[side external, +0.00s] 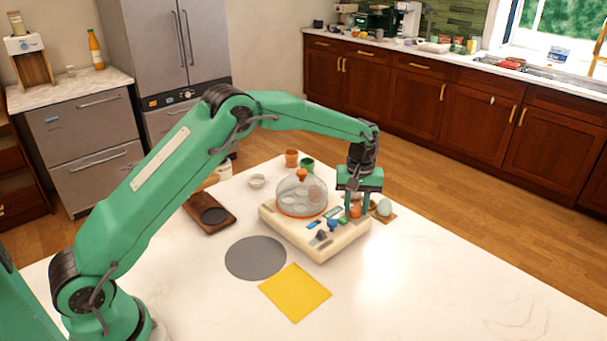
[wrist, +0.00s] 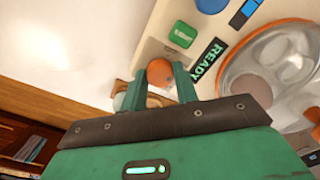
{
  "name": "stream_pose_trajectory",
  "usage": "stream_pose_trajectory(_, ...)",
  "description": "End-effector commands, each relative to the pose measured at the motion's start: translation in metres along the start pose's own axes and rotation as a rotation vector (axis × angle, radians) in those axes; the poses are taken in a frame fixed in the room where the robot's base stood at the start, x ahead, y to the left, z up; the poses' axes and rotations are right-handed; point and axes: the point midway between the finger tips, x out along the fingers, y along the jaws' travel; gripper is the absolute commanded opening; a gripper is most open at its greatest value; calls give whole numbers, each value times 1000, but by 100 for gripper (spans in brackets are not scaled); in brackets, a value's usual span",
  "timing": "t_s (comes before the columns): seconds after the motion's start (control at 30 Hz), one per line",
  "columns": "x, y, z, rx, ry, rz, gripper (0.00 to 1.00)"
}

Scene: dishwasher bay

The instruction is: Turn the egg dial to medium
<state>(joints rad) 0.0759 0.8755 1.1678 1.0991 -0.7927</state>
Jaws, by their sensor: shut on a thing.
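The cream egg cooker (side external: 322,247) stands on the white table under a clear dome (side external: 302,193) with an orange rim. Controls line its front: a blue knob (side external: 332,225), a green button (side external: 343,221) and, near the right corner, an orange dial (side external: 355,211). My gripper (side external: 357,212) reaches down from above and is shut on the orange dial. In the wrist view the round orange dial (wrist: 160,72) sits between the two green fingers, beside the green button (wrist: 183,35) and a READY label (wrist: 207,62). I cannot read the dial's setting.
An egg-like pale green thing (side external: 384,207) stands on a small wooden board just right of the cooker. A grey round mat (side external: 255,258) and a yellow square (side external: 295,292) lie in front. A wooden board (side external: 208,213) and small cups stand left and behind. The front right table is clear.

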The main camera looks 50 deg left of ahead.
Motion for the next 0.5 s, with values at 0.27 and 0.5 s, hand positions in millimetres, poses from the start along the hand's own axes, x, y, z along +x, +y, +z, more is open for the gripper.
stream_pose_trajectory(0.27, -1, 0, 0, 241, 1, 1, 7)
stream_pose_trajectory(0.5, -2, 0, -1, 469, 1, 1, 7)
